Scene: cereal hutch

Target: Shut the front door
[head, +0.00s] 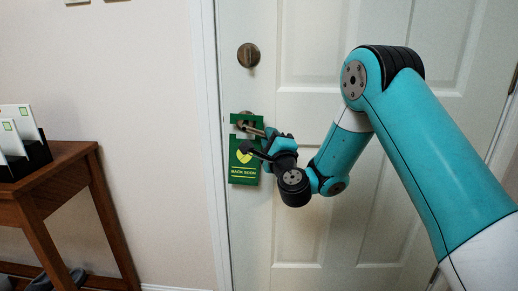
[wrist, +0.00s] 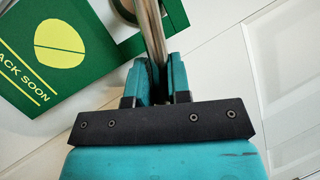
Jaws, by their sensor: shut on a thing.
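The white panelled front door (head: 310,60) stands in its frame in the head view, its left edge close along the white jamb (head: 209,120). I cannot tell whether it is latched. Its bronze lever handle (head: 252,130) points to the right. A green "BACK SOON" hanger (head: 244,172) hangs from the handle and also shows in the wrist view (wrist: 60,50). My gripper (head: 268,139) is shut on the lever. In the wrist view the lever (wrist: 154,30) runs down between my teal fingers (wrist: 157,78). My gripper hides part of the lever.
A bronze deadbolt (head: 248,55) sits above the handle. A wooden side table (head: 65,165) with a black holder of white cards (head: 25,150) stands at the left by the wall. Shoes (head: 65,280) lie low beneath it. The wall between table and jamb is clear.

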